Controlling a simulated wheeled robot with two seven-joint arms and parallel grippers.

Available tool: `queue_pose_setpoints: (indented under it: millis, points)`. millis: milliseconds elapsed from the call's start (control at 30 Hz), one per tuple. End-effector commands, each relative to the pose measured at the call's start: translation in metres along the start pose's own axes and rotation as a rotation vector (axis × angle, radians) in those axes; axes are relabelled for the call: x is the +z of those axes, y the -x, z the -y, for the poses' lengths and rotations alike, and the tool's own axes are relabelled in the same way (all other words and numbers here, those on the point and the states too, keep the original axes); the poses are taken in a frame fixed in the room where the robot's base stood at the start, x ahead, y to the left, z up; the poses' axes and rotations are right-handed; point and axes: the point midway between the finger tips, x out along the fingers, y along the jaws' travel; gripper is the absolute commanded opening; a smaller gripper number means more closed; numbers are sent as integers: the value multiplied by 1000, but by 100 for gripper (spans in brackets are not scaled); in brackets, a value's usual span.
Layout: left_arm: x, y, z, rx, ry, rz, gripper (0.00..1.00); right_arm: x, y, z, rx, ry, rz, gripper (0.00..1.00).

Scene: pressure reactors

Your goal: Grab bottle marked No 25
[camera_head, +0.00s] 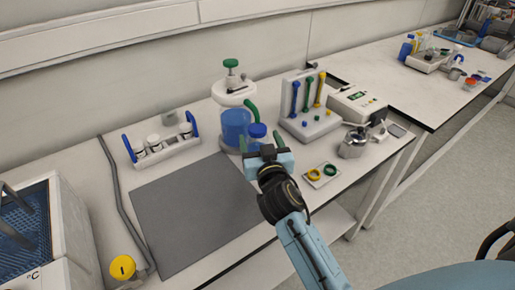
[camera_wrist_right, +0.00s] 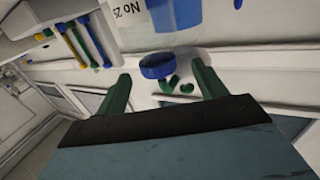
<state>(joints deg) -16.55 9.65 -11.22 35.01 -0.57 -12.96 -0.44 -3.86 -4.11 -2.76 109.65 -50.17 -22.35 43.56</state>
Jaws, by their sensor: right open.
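The bottle marked No 25 shows its white label (camera_wrist_right: 127,13) at the top edge of the right wrist view, with the print upside down and cut off. Below it is a blue cap (camera_wrist_right: 158,66). In the head view a small blue-capped bottle (camera_head: 257,131), probably this one, stands in front of the large blue vessel; its label cannot be read there. My right gripper (camera_head: 261,141) is open, its green fingers at either side of the bottle and partly hiding it. In the wrist view the cap lies between the open fingers (camera_wrist_right: 160,85), with no visible contact. My left gripper is out of view.
A reactor with a blue vessel (camera_head: 235,125) stands just behind the bottle. To the right are a rack with coloured tubes (camera_head: 309,110), a metal pot (camera_head: 353,143) and a small tray with rings (camera_head: 322,175). A grey mat (camera_head: 190,215) lies clear at the left.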

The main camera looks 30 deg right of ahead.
Motion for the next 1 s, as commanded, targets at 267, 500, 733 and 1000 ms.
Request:
queue_pose_setpoints:
  millis: [267, 500, 733, 1000]
  points:
    - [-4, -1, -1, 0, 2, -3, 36, 0, -40, -3, 0, 3, -3, 71]
    - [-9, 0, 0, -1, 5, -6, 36, 0, -47, -3, 0, 1, -1, 71]
    - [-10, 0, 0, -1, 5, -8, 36, 0, -47, -3, 0, 1, -1, 52]
    - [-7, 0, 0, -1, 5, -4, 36, 0, -47, -3, 0, 1, -1, 17]
